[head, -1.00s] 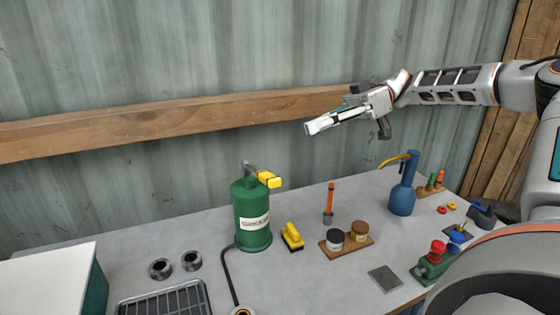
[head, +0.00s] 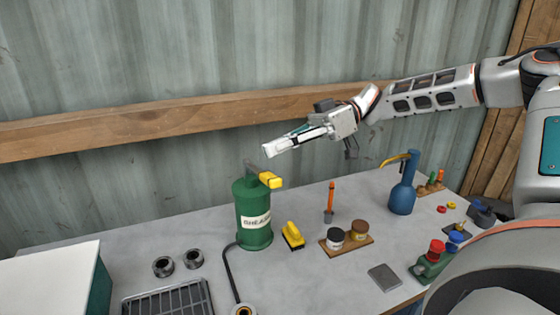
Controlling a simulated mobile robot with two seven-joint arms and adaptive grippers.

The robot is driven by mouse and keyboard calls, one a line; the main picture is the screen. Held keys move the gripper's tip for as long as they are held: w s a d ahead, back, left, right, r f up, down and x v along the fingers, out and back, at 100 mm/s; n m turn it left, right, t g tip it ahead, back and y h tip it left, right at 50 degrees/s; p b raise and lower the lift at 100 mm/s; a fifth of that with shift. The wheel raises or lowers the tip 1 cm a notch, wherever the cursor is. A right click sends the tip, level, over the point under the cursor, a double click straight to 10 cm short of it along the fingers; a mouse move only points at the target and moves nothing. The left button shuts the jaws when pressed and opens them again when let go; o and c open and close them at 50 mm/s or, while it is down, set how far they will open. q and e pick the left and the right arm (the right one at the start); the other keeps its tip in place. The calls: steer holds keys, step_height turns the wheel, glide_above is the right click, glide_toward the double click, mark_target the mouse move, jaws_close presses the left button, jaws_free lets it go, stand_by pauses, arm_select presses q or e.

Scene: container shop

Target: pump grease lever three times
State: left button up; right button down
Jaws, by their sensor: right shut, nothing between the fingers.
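The green grease pump (head: 253,208) stands upright on the workbench, with a label on its front and a black hose running down to the bench front. Its lever has a yellow handle (head: 270,180) on a grey arm at the top, pointing right. My right gripper (head: 268,151) is shut and empty. It is above the yellow handle, apart from it, with its fingers pointing left and slightly down. My left gripper is not in view.
A yellow brush (head: 292,235) lies right of the pump. A wooden board (head: 345,245) holds two jars. A blue oil can (head: 402,190) stands further right. A black tray (head: 168,300) and two metal rings lie left of the pump. The wooden rail (head: 180,125) runs along the wall.

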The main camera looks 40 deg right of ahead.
steer(key=f, duration=0.1)
steer(key=s+f, duration=0.1)
steer(key=f, duration=0.1)
steer(key=shift+d+f, duration=0.1)
steer(key=shift+f, duration=0.1)
steer(key=shift+f, duration=0.1)
